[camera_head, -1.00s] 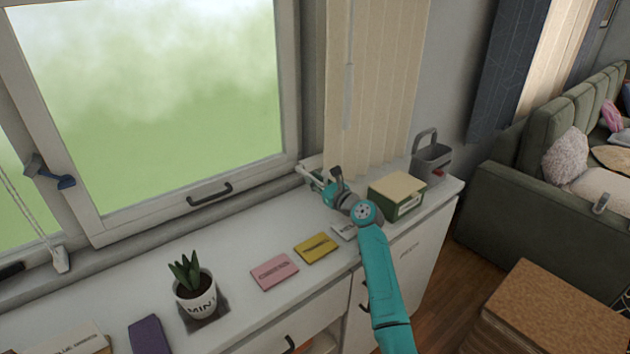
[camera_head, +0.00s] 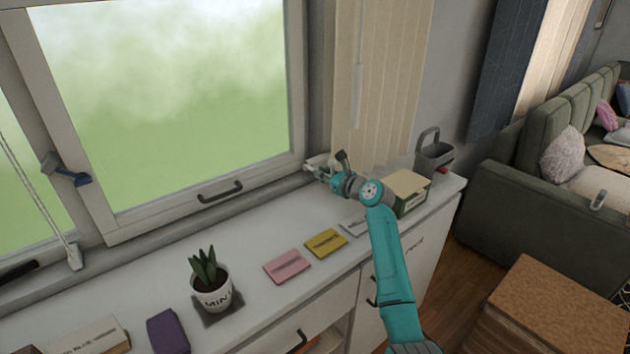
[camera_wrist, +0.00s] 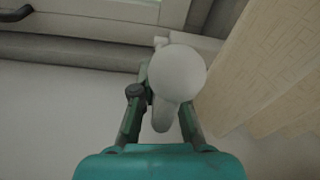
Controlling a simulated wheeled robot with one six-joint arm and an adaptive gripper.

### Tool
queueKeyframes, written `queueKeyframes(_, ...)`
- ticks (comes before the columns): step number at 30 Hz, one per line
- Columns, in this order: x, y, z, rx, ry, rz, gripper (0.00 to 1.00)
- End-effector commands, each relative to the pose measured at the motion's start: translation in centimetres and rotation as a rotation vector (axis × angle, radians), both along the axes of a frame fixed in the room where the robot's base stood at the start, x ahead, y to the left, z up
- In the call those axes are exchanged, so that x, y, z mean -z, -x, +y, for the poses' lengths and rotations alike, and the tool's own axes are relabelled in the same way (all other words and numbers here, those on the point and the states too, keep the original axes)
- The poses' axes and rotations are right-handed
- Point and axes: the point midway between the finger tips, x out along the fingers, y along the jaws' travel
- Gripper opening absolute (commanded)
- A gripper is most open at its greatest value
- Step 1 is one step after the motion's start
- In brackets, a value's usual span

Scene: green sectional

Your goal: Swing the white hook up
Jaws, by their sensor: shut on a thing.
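The white hook (camera_wrist: 177,75) shows in the wrist view as a pale rounded end with a stem running down between my fingers. My gripper (camera_wrist: 162,85) is shut on it, one dark green finger on each side. In the head view, my gripper (camera_head: 323,173) is at the window's lower right corner, just above the sill. The white hook (camera_head: 317,161) is small there and partly hidden by the gripper, so its exact angle cannot be told.
A beige blind (camera_head: 375,90) hangs close to the right of my gripper. A green box (camera_head: 411,203) and a grey caddy (camera_head: 434,160) stand to the right. Flat cards and a potted plant (camera_head: 211,285) lie or stand on the white cabinet top (camera_head: 255,310). The window handle (camera_head: 220,191) is left.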

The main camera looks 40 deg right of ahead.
Motion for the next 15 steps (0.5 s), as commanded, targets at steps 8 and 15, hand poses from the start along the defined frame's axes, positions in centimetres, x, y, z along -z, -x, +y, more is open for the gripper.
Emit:
queueKeyframes(8, -2.1, -0.6, -0.8, -0.001, 0.011, 0.215, 0.00)
queueKeyframes(15, -3.2, -1.3, -0.8, 0.000, 0.014, 0.371, 0.00)
